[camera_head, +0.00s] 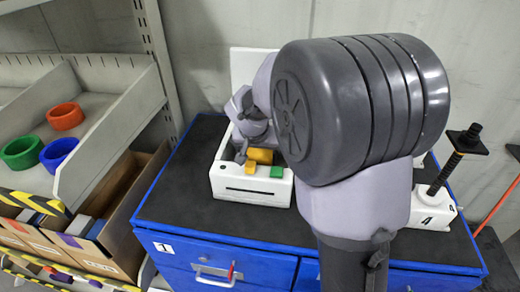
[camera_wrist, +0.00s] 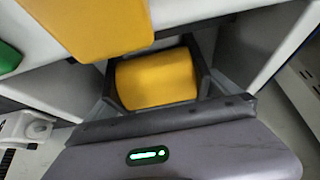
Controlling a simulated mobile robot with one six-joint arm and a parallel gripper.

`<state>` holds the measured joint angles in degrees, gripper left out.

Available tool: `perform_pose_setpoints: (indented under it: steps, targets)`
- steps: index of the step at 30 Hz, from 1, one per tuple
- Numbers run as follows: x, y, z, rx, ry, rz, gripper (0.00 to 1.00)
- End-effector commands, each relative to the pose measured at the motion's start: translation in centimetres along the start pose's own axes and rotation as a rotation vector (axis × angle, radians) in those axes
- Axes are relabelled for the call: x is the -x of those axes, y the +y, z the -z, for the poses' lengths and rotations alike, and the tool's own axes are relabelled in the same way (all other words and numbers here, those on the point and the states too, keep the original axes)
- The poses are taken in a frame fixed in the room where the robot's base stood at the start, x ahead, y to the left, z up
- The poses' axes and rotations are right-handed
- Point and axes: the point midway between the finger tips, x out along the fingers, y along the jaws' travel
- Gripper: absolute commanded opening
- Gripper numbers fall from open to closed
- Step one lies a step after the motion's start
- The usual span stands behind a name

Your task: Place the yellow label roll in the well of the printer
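The white printer (camera_head: 226,181) stands on the dark top of the blue cabinet, its well open upward. The yellow label roll (camera_head: 261,155) is at the well, behind the front wall; in the wrist view the roll (camera_wrist: 155,78) lies between my two dark fingers. My gripper (camera_wrist: 155,80) appears shut on the roll, with a finger against each end. In the head view my arm hides much of the gripper and the printer's right part. Whether the roll touches the well's floor cannot be seen.
A yellow tab (camera_head: 250,167) and a green tab (camera_head: 277,171) sit on the printer's front edge. Orange (camera_head: 65,116), green (camera_head: 21,152) and blue (camera_head: 58,154) rings lie in a shelf bin at the left.

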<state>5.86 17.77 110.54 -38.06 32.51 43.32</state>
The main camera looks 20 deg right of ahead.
Motion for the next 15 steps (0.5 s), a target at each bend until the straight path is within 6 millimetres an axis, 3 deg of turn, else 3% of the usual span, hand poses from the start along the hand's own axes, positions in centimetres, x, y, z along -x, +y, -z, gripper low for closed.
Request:
perform_pose_setpoints:
  steps: [5,15]
  targets:
    - [0.7,0.0,0.3,0.000,0.001,0.001,1.00]
    - [9.9,-0.1,0.4,0.000,0.003,0.003,1.00]
